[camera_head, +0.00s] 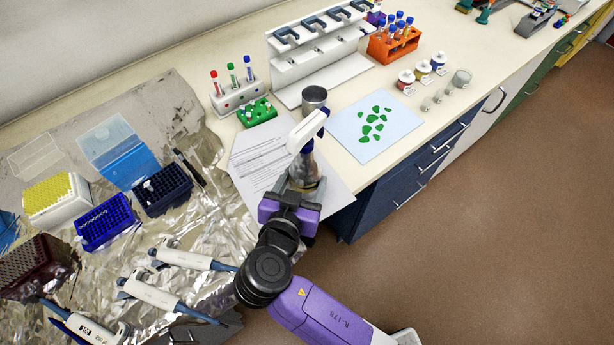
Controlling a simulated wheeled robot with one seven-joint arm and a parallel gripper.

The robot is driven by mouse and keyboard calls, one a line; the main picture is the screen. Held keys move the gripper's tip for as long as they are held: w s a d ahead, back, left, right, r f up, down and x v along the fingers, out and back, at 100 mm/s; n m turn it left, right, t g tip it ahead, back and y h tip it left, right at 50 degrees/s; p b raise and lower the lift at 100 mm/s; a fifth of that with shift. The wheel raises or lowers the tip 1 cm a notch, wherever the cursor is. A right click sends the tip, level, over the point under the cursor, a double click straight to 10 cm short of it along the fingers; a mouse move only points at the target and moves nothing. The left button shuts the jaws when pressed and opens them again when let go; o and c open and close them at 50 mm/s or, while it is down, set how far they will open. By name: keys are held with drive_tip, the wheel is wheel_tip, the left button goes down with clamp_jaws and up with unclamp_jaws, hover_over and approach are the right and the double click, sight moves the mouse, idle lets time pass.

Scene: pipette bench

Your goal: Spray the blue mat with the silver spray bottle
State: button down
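The silver spray bottle (304,168) has a white spray head and a blue part below it. It stands upright, or nearly so, over white printed papers near the bench's front edge. My gripper (303,188) is at the lower body of the bottle, on its near side. The purple gripper body and the bottle hide the fingers, so I cannot tell whether they press on the bottle or whether its base touches the papers. The pale blue mat (346,130) lies flat to the right of the bottle, with several green patches on it.
A metal cup (314,98) stands just behind the bottle. A green rack (257,113), a white tube rack (237,97) and a white pipette stand (320,50) are behind. Pipettes (160,295) and tip boxes (105,222) lie left on foil.

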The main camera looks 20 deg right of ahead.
drive_tip(key=shift+f+b, duration=0.2)
drive_tip(key=shift+b, duration=0.1)
drive_tip(key=shift+c, duration=1.3)
unclamp_jaws()
drive_tip(key=shift+f, duration=0.1)
drive_tip(key=shift+s+a, duration=0.15)
drive_tip(key=shift+s, duration=0.1)
drive_tip(key=v, duration=0.2)
drive_tip(key=b+v, duration=0.1)
drive_tip(key=v, duration=0.3)
drive_tip(key=shift+s+r+b, duration=0.25)
drive_tip(key=shift+r+b, duration=0.1)
drive_tip(key=shift+r, duration=0.1)
